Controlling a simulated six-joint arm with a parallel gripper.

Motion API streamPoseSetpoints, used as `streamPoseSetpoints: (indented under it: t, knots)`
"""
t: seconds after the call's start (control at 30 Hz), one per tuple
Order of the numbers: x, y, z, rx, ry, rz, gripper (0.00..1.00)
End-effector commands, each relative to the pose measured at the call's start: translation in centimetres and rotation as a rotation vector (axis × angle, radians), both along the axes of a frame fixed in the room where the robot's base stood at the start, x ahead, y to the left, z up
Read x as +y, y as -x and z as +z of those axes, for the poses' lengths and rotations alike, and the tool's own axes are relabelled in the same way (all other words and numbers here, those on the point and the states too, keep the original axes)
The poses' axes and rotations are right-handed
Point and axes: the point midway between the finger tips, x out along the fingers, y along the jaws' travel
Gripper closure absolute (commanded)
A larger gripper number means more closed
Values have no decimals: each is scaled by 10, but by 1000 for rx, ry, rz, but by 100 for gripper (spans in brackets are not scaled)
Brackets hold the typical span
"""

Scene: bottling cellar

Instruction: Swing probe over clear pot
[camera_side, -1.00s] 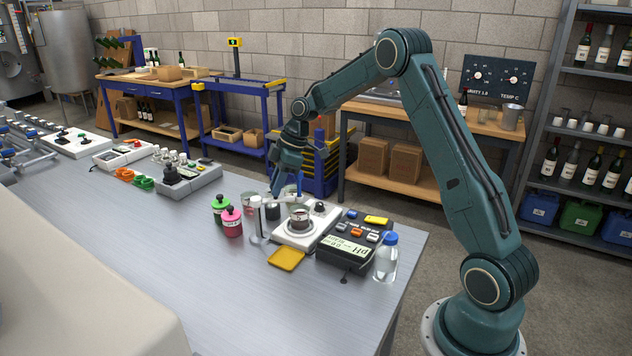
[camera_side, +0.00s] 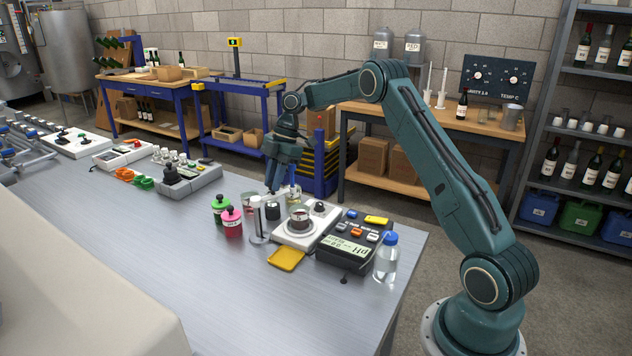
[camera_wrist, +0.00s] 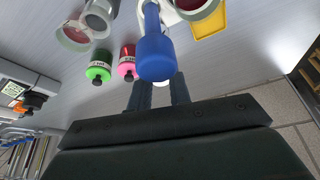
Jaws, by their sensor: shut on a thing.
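My gripper (camera_side: 274,188) points down behind the slim white stand (camera_side: 257,222) on the bench. In the wrist view my gripper's fingers (camera_wrist: 160,92) are closed at the near end of a blue, rounded probe handle (camera_wrist: 157,54); a small white end shows between them. The handle's blue arm runs to the top edge of that view. A clear-walled pot with red contents (camera_wrist: 74,38) stands at the upper left of the wrist view, apart from the handle. Another pot with red contents (camera_side: 300,217) sits on the white plate unit. The probe's measuring tip cannot be made out.
Green (camera_side: 219,211) and pink (camera_side: 232,222) black-capped bottles stand close to the stand. The pH meter (camera_side: 345,249), yellow pad (camera_side: 286,260) and blue-capped bottle (camera_side: 386,259) are in front and right.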

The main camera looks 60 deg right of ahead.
Motion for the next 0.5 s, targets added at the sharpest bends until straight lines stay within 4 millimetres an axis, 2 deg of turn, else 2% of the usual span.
streamPoseSetpoints:
  t: [0.5]
  knots:
    - [-2, -7, 0, -2, 1, 116, 100]
